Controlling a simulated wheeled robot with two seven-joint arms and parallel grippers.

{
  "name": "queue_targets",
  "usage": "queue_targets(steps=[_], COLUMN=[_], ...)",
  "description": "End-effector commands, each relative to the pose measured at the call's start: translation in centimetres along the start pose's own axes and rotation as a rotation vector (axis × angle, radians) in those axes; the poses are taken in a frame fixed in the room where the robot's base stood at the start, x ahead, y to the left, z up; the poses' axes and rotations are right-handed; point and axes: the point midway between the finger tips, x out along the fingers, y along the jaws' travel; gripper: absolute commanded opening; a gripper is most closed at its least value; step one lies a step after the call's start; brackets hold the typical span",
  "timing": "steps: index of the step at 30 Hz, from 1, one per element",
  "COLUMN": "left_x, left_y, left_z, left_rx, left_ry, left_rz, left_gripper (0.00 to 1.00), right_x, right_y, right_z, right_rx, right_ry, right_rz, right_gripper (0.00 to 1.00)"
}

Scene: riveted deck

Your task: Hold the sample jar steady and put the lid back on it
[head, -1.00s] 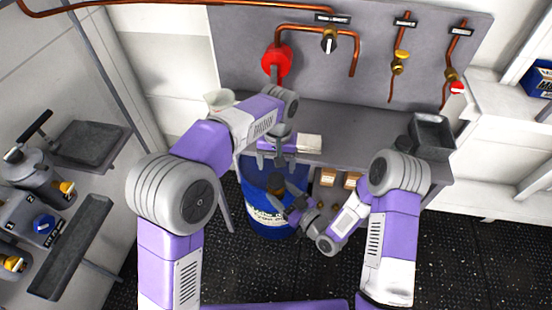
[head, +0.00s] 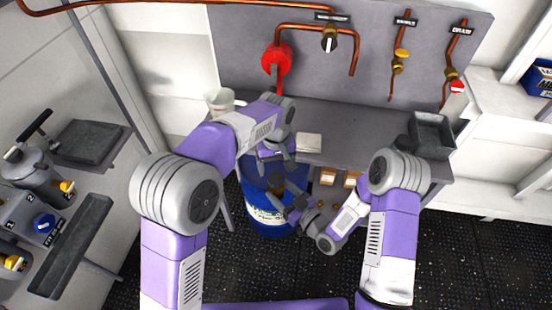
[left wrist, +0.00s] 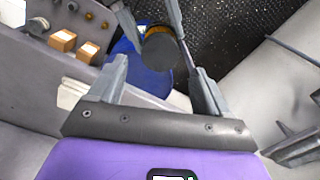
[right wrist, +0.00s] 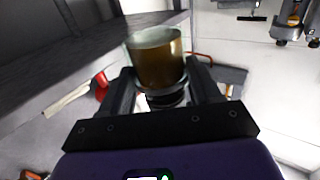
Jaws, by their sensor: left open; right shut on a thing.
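The sample jar (right wrist: 157,65) is clear with amber contents and sits between the fingers of my right gripper (head: 281,192), which is shut on it. The right wrist view appears inverted, with the jar's dark end low in the picture. The dark round lid (left wrist: 161,53) appears at the jar's top in the left wrist view, amber showing beyond its edge. I cannot tell whether it is fully seated. My left gripper (head: 276,165) is open and empty, just above the jar in the head view. Its fingers (left wrist: 160,90) are spread and apart from the lid.
A blue drum (head: 267,215) stands below the grippers. The grey bench (head: 345,133) behind carries a white block (head: 309,142), a pale cup (head: 219,101) and a dark tray (head: 432,133). Small boxes (head: 328,177) sit under it. A red handwheel (head: 276,59) is on the back panel.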

Motion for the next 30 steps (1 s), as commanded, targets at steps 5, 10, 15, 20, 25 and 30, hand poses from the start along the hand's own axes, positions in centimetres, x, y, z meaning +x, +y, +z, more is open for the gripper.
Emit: queue_targets(steps=[5, 10, 15, 20, 25, 30], left_x=[2.9, 4.5, 4.9, 4.9, 4.9, 4.9], left_y=[0.0, -0.1, 0.0, 0.0, 0.0, 0.0], left_z=[0.0, 0.0, 0.0, 0.0, 0.0, 0.0], left_rx=[0.000, 0.000, 0.000, 0.000, 0.000, 0.000], left_ry=[-0.002, -0.001, 0.000, 0.000, 0.000, 0.000], left_rz=[-0.002, -0.001, 0.000, 0.000, 0.000, 0.000], left_gripper=[0.78, 0.78, 0.78, 0.78, 0.58, 0.32], right_x=[0.0, 0.0, 0.0, 0.0, 0.0, 0.0], right_y=[0.0, 0.0, 0.0, 0.0, 0.0, 0.0], right_z=[0.0, 0.0, 0.0, 0.0, 0.0, 0.0], right_rx=[0.000, 0.000, 0.000, 0.000, 0.000, 0.000], right_ry=[0.001, 0.001, 0.001, 0.001, 0.001, 0.001], right_rz=[0.000, 0.000, 0.000, 0.000, 0.000, 0.000], right_gripper=[0.00, 0.00, 0.00, 0.00, 0.00, 0.00])
